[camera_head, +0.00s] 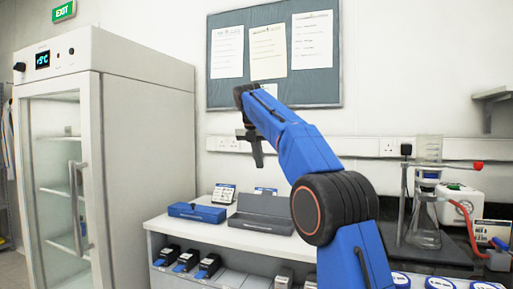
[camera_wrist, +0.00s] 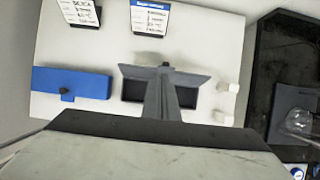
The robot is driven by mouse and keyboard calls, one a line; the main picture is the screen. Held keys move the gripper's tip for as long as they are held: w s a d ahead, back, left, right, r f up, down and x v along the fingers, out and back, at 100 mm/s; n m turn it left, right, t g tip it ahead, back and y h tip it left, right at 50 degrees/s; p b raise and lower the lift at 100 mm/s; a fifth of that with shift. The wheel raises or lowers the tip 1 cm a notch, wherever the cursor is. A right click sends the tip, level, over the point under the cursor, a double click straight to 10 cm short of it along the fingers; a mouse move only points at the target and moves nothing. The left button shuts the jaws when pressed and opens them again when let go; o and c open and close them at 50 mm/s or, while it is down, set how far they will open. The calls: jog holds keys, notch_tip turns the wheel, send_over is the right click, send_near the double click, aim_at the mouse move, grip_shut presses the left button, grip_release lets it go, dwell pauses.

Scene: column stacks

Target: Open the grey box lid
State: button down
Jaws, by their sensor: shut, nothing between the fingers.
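The grey box (camera_head: 262,224) stands on the white bench top, right of the blue box. Its lid (camera_head: 265,203) is raised at the back, and it also shows as a wide grey panel in the wrist view (camera_wrist: 195,77). Dark interior shows on both sides of my gripper in the wrist view. My gripper (camera_head: 258,162) points down above the box, apart from it in the head view. It is shut and empty. In the wrist view its narrow grey fingers (camera_wrist: 163,92) cover the middle of the box.
The closed blue box (camera_head: 198,212) lies left of the grey box. Small sign cards (camera_head: 223,194) stand behind them. A glass-door fridge (camera_head: 63,180) is at the left. A flask on a stand (camera_head: 425,215) is at the right. Space above the bench is clear.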

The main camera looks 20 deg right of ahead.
jog(key=v, duration=0.6)
jog(key=s+d+f+m, duration=0.2)
jog(key=s+m, duration=0.5)
jog(key=s, duration=0.4)
jog(key=s+d+f+m+y, duration=0.2)
jog(key=s+f+m, duration=0.6)
jog(key=s, duration=0.5)
jog(key=s+f+m, duration=0.7)
jog(key=s+f, duration=0.6)
jog(key=f, duration=0.3)
jog(key=s+f+m+y, duration=0.1)
jog(key=s+f+m, duration=0.5)
jog(key=s+f, duration=0.8)
notch_tip(320, 180, down, 3)
jog(key=shift+s+a+r+m+t, duration=0.2)
jog(key=shift+s+m+t, duration=0.1)
jog(key=shift+m+t, duration=0.1)
